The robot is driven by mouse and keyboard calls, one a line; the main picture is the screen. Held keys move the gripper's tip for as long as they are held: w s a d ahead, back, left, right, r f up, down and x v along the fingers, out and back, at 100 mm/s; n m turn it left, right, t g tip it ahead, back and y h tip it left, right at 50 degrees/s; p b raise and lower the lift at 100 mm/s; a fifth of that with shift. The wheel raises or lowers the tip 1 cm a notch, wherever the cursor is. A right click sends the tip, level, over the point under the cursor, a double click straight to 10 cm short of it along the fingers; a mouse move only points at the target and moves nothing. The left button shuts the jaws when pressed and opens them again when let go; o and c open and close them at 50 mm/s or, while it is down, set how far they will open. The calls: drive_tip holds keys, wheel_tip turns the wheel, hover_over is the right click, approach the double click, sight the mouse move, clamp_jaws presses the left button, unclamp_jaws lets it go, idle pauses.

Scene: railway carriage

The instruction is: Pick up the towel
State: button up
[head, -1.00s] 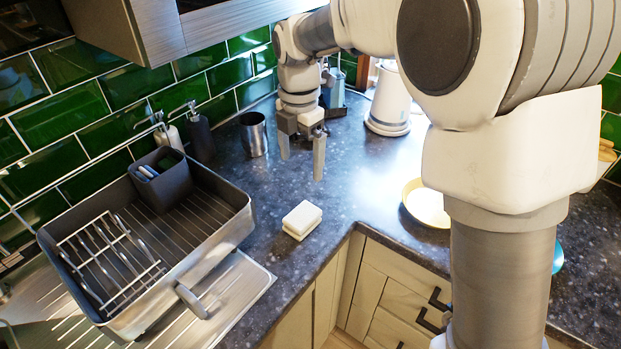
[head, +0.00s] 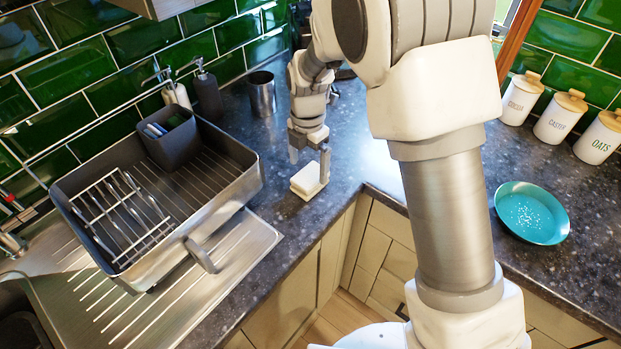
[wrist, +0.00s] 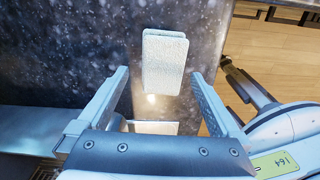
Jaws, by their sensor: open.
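The towel (head: 309,179) is a small white folded block lying on the dark speckled counter, near the counter's front edge. It also shows in the wrist view (wrist: 164,62), pale and two-layered, ahead of the fingers and between their lines. My gripper (head: 309,159) is open and empty, pointing down just above and behind the towel in the head view. In the wrist view my gripper's two fingers (wrist: 158,92) are spread wider than the towel. Whether a fingertip touches the towel cannot be told.
A metal dish rack (head: 232,196) with a dark cutlery cup (head: 172,147) stands left of the towel. A metal tumbler (head: 262,94) and soap dispensers (head: 207,95) are behind. A teal plate (head: 531,213) and lidded jars are at right. Counter around the towel is clear.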

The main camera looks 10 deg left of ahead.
sight(309, 174)
wheel_tip(309, 174, down, 4)
drive_tip(key=shift+d+f, duration=0.1)
drive_tip(key=shift+d, duration=0.05)
drive_tip(key=c, duration=1.3)
drive_tip(key=shift+r, duration=0.55)
wheel_tip(309, 174, up, 3)
drive_tip(key=shift+f, duration=0.15)
drive_tip(key=s+d+r, duration=0.1)
drive_tip(key=d+r, duration=0.6)
drive_tip(key=d, duration=0.4)
drive_tip(key=shift+s+d+r+b, duration=0.15)
drive_tip(key=shift+d+b, duration=0.15)
drive_tip(key=shift+b, duration=0.15)
